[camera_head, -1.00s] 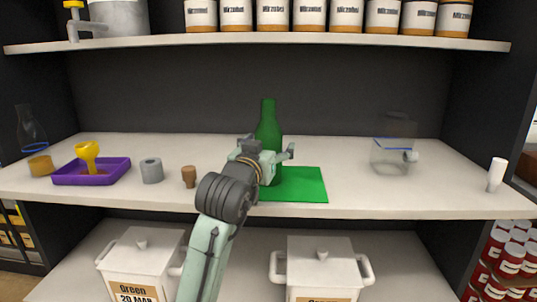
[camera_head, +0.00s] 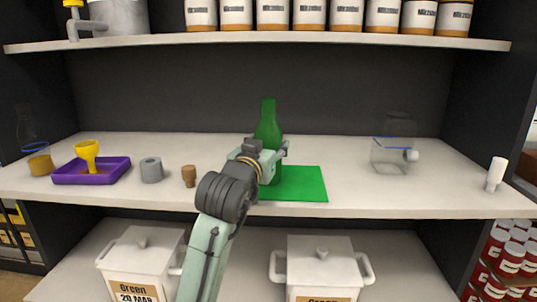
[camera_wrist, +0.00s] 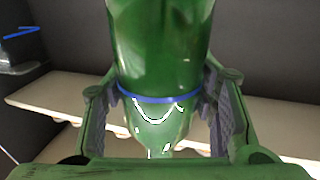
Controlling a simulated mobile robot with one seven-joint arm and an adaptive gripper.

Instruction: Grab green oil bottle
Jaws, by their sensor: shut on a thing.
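The green oil bottle (camera_head: 268,122) stands upright at the middle of the shelf, at the green mat (camera_head: 305,183). My gripper (camera_head: 268,156) is around the lower body of the bottle. In the wrist view the bottle (camera_wrist: 158,50) fills the middle, with a blue line and white markings on it. My gripper's two fingers (camera_wrist: 160,112) lie one on each side of it and are shut on it.
Left of the bottle are a brown cork (camera_head: 189,177), a grey cylinder (camera_head: 151,170) and a purple tray (camera_head: 112,177) with a yellow funnel (camera_head: 87,152). A clear glass vessel (camera_head: 392,158) and a white object (camera_head: 496,174) stand right. The upper shelf (camera_head: 300,41) hangs above.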

